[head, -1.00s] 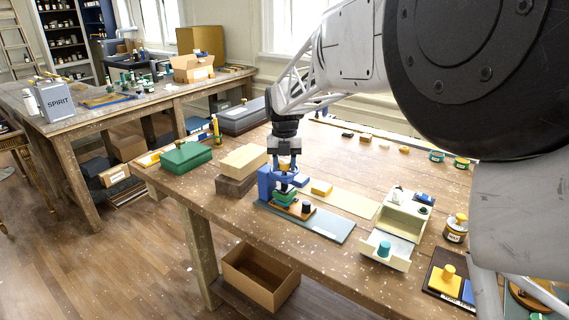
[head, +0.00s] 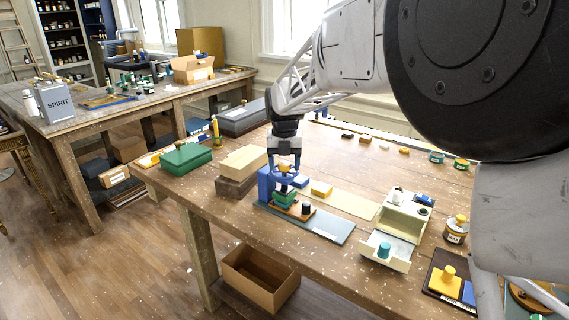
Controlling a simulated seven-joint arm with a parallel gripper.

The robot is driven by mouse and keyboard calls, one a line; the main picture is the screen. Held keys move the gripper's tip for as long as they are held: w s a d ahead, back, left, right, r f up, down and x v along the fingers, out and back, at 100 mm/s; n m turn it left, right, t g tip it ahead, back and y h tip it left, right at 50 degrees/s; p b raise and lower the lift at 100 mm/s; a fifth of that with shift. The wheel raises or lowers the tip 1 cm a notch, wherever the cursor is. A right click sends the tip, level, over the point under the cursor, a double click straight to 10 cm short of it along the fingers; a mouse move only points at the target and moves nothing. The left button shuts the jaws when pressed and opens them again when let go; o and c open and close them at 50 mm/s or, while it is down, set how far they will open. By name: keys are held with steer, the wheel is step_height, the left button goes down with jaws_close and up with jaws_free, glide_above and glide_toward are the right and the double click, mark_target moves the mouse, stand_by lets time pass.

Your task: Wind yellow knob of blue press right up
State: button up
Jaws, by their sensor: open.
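The blue press (head: 265,186) stands on a grey-blue base plate (head: 331,228) near the front edge of the wooden bench. Its yellow knob (head: 284,168) is small and sits on top of the press, partly hidden by my gripper. My gripper (head: 284,167) points straight down over the press. Its open fingers hang on either side of the knob; I cannot tell whether they touch it. A green block (head: 284,198) is in the press below the blue upper part.
A tan block on a brown one (head: 236,187) and a green box (head: 186,158) stand left of the press. A cream drawer unit (head: 405,214) stands farther right. My arm fills the upper right.

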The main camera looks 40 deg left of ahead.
mark_target(284, 163)
steer(key=shift+r, duration=3.85)
